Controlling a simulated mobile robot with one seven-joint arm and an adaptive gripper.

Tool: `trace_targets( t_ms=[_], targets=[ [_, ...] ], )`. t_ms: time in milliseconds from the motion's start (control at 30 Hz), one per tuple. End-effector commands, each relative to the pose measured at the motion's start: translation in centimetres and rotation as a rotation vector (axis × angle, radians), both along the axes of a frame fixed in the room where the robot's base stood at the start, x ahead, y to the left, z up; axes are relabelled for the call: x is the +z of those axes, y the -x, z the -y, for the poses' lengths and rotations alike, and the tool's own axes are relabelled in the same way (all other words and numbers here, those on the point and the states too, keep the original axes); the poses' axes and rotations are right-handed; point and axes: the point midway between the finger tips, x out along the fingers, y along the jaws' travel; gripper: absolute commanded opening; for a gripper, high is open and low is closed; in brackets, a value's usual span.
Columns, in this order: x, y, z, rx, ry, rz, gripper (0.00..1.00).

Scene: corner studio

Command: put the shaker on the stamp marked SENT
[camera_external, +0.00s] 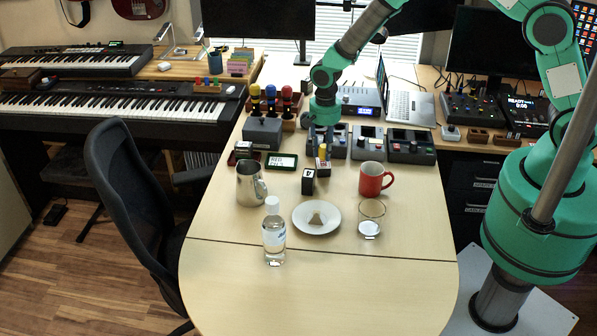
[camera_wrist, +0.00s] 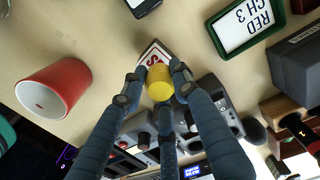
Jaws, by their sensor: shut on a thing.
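The shaker is a small yellow cylinder (camera_wrist: 159,84), and my gripper (camera_wrist: 156,76) is shut on it. In the external view the yellow piece (camera_external: 322,152) shows just below my gripper (camera_external: 323,140). A stamp with a red-and-white label (camera_wrist: 151,54) lies right behind the shaker in the wrist view. Only a letter like S can be read; the shaker and fingers hide the rest. In the external view the stamp (camera_external: 323,166) shows under the shaker. I cannot tell whether the two touch.
A red mug (camera_external: 371,180) is to the right, and a black stamp (camera_external: 308,182) stands nearer the front. A framed RED CH 3 label (camera_external: 282,161) lies to the left. Grey control boxes (camera_external: 366,143) stand close behind. A steel jug, bottle, plate and glass are farther forward; the front is clear.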

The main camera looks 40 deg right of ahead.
Motion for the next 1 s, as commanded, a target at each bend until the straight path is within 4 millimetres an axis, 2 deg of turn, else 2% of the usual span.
trace_targets(
  t_ms=[133, 600, 633, 700, 1000],
  targets=[
    [-1.4, 0.0, 0.0, 0.0, 0.0, -0.001, 0.05],
    [-1.8, 0.0, 0.0, 0.0, 0.0, 0.0, 0.05],
    [-1.7, 0.0, 0.0, 0.0, 0.0, 0.0, 0.35],
    [-1.7, 0.0, 0.0, 0.0, 0.0, 0.0, 0.48],
    [-1.7, 0.0, 0.0, 0.0, 0.0, 0.0, 0.48]
  ],
)
